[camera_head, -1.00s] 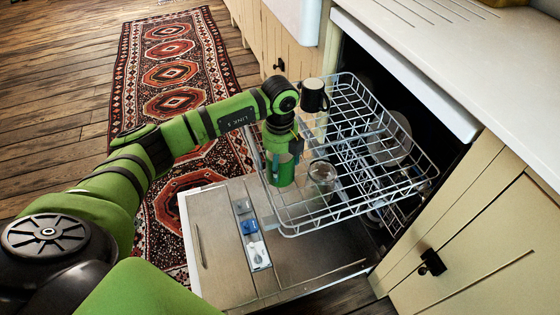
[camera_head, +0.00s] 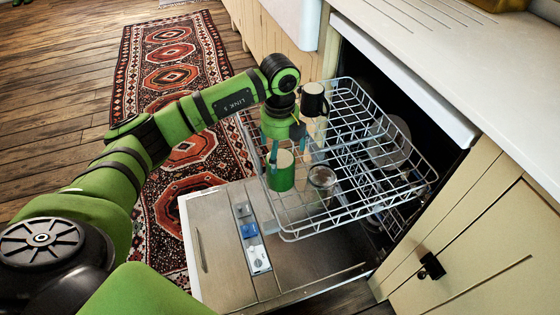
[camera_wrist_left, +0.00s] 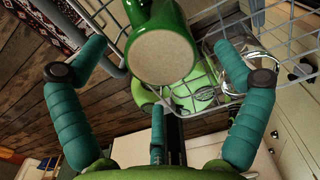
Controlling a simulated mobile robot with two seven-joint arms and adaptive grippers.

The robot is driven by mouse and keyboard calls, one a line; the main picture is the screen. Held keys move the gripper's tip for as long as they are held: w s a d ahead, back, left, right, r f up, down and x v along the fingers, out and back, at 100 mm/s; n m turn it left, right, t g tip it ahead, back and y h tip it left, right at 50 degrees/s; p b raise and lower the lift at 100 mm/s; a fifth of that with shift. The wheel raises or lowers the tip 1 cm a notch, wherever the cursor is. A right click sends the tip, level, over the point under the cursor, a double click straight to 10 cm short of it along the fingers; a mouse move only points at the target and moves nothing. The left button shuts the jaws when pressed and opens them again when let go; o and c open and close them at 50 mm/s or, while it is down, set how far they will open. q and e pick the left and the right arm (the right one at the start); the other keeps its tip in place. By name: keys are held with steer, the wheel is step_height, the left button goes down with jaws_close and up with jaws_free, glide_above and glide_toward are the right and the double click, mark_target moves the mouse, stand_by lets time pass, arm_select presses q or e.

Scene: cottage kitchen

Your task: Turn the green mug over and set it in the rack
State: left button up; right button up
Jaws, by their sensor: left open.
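The green mug (camera_head: 281,173) stands upside down in the near left part of the dishwasher's pulled-out upper rack (camera_head: 340,232). Its pale, unglazed base faces up. In the left wrist view the mug (camera_wrist_left: 163,55) shows its round base toward the camera, between my spread teal fingers. My left gripper (camera_head: 288,147) is open just above the mug and holds nothing. The mug's rim is hidden beneath it. My right gripper is not in view.
A clear glass (camera_head: 321,181) stands close to the right of the mug. A dark mug (camera_head: 313,99) is at the rack's back left, near my wrist. The open dishwasher door (camera_head: 215,240) lies below. A counter (camera_head: 480,60) borders the right.

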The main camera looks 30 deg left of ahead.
arm_select(q)
step_height(320, 180, up, 5)
steer(key=shift+f, duration=0.1)
steer(key=shift+r, duration=0.55)
